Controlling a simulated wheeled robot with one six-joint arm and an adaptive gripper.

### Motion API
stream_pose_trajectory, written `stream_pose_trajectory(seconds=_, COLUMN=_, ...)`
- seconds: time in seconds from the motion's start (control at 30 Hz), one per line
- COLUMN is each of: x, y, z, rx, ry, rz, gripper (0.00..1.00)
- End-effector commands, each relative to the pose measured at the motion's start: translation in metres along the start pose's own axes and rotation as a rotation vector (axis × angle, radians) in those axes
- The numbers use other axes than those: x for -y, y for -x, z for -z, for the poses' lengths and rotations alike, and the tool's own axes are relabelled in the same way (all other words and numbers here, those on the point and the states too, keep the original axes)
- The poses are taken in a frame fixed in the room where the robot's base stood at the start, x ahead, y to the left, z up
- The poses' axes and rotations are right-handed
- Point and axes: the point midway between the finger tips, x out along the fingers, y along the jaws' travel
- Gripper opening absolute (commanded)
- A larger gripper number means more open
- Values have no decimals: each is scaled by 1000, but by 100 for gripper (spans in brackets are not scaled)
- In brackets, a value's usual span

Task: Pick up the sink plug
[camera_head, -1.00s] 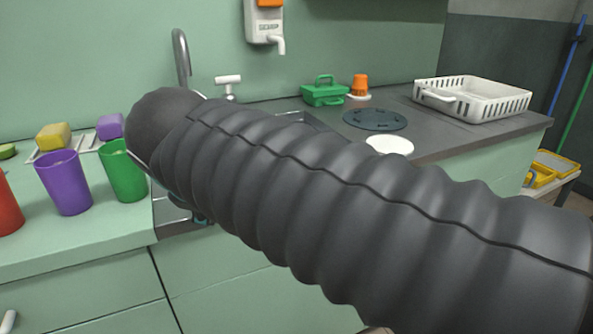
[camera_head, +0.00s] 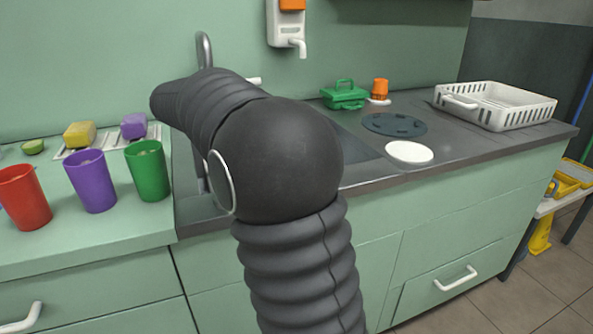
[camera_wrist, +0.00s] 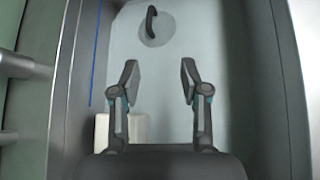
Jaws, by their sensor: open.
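The sink plug (camera_wrist: 163,31) is a pale grey disc with a curved black handle. It lies on the sink floor near the top of the wrist view. My gripper (camera_wrist: 160,72) is open and empty, its two fingers pointing toward the plug and apart from it in the picture. The plug appears roughly between the lines of the fingers, slightly left of centre. The sink basin (camera_wrist: 235,60) surrounds them in the wrist view. In the head view my arm hides the gripper, the plug and most of the sink.
A pale block (camera_wrist: 139,126) lies in the basin behind my left finger. A tap (camera_head: 204,50) stands behind the sink. Green (camera_head: 148,172), purple (camera_head: 92,182) and red (camera_head: 25,198) cups stand left. A white plate (camera_head: 409,152) and white basket (camera_head: 495,105) are right.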

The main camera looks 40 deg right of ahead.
Motion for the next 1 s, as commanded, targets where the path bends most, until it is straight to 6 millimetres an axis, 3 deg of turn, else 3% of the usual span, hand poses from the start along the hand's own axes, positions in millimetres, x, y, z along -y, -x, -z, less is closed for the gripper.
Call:
stream_pose_trajectory(seconds=0.03, x=-9, y=-20, z=5, rx=37, ry=40, rz=42, gripper=45)
stream_pose_trajectory(seconds=0.2, x=-30, y=-81, z=13, rx=153, ry=176, rz=171, gripper=45)
stream_pose_trajectory(seconds=0.4, x=-39, y=-135, z=22, rx=239, ry=294, rz=288, gripper=45)
stream_pose_trajectory(seconds=0.8, x=-36, y=-175, z=20, rx=273, ry=349, rz=345, gripper=45)
stream_pose_trajectory(seconds=1.0, x=-33, y=-186, z=18, rx=272, ry=347, rz=342, gripper=45)
